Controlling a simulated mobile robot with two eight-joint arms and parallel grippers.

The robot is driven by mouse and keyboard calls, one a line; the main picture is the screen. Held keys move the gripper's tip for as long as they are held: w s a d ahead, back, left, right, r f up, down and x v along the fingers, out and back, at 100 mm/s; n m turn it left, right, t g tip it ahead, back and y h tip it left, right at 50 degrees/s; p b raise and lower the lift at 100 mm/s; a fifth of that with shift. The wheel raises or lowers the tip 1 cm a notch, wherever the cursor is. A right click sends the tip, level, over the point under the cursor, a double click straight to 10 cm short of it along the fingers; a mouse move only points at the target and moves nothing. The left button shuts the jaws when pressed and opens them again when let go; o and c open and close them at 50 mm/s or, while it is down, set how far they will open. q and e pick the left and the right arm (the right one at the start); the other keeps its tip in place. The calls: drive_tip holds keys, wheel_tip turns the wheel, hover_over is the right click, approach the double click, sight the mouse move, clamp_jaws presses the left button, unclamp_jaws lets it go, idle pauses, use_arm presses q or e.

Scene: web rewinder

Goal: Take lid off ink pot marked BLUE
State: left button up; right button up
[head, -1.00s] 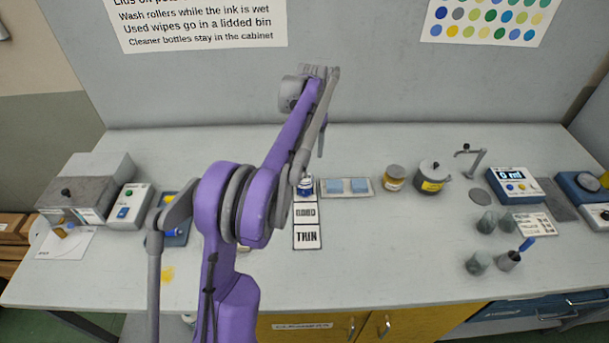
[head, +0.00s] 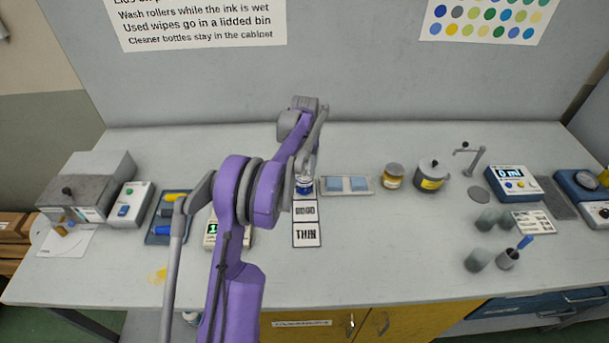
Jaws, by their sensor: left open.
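A small pot with blue on it (head: 304,187) stands on the bench at the far end of a strip of printed cards; its marking is too small to read. My left gripper (head: 306,172) points down just above this pot and hides part of its top. The gripper is open, and I cannot tell whether its fingers are beside the lid or only above it. My right gripper is out of view.
A tray with two blue pads (head: 361,193) lies close to the right of the pot. Beyond it stand an amber jar (head: 394,176) and a dark lidded pot (head: 432,175). Printed cards (head: 306,234) lie in front. The bench's front middle is clear.

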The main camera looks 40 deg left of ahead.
sight(305, 171)
use_arm(q)
drive_tip(key=shift+f, duration=0.25)
clamp_jaws()
drive_tip(key=shift+r, duration=0.1)
wheel_tip(305, 171, up, 10)
idle(0.6)
